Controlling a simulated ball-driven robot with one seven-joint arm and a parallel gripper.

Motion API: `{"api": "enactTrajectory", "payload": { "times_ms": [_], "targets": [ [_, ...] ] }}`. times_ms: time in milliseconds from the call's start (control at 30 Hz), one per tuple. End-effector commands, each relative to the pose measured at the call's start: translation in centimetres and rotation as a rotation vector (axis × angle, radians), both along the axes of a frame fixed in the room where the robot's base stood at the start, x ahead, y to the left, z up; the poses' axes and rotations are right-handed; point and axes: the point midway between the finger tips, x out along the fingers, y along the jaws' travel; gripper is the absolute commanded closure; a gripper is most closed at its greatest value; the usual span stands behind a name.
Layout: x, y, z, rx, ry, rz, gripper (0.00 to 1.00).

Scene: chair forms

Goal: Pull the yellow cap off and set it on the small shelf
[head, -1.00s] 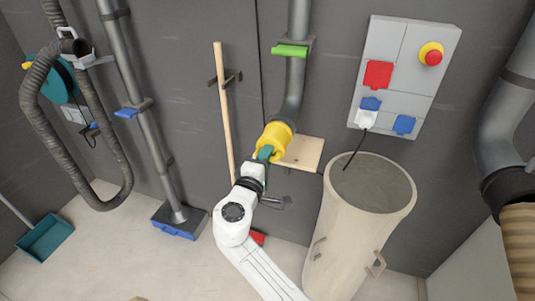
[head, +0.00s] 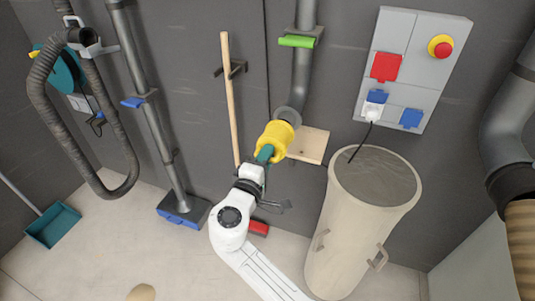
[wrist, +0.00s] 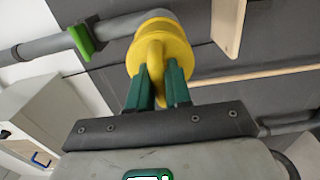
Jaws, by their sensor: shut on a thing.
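The yellow cap (head: 275,138) is at the lower end of the grey pipe (head: 301,75) that has a green lever. A grey ring of the pipe end shows just above the cap; I cannot tell whether the cap is fully clear of it. My gripper (head: 265,153) is shut on the cap from below left. In the wrist view, its green fingers (wrist: 159,78) hold the cap's raised grip (wrist: 157,56). The small wooden shelf (head: 312,145) is on the wall just right of the cap, with its visible top bare. It also shows in the wrist view (wrist: 228,28).
A wooden pole (head: 230,95) stands on the wall left of the cap. A tall beige bin (head: 345,225) stands below right of the shelf. The grey panel (head: 400,55) with sockets is above the bin. A red object (head: 259,228) lies beside my arm.

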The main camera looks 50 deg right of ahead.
Motion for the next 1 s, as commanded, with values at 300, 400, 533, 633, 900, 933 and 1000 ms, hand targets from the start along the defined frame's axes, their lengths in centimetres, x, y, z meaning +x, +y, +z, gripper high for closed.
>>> {"api": "enactTrajectory", "payload": {
  "times_ms": [300, 400, 533, 633, 900, 933, 1000],
  "targets": [
    [-0.3, 1.2, 0.0, -0.001, 0.000, 0.002, 1.00],
    [-0.5, 1.5, 0.0, -0.001, 0.000, 0.002, 1.00],
    [-0.6, 1.9, 0.0, -0.001, 0.000, 0.002, 1.00],
    [-0.7, 2.0, 0.0, 0.000, 0.000, 0.001, 1.00],
    [-0.8, 2.1, 0.0, -0.001, 0.000, 0.001, 1.00],
    [-0.8, 2.1, 0.0, -0.001, 0.000, 0.001, 1.00],
    [-0.8, 2.2, 0.0, -0.001, 0.000, 0.001, 1.00]
  ]
}}
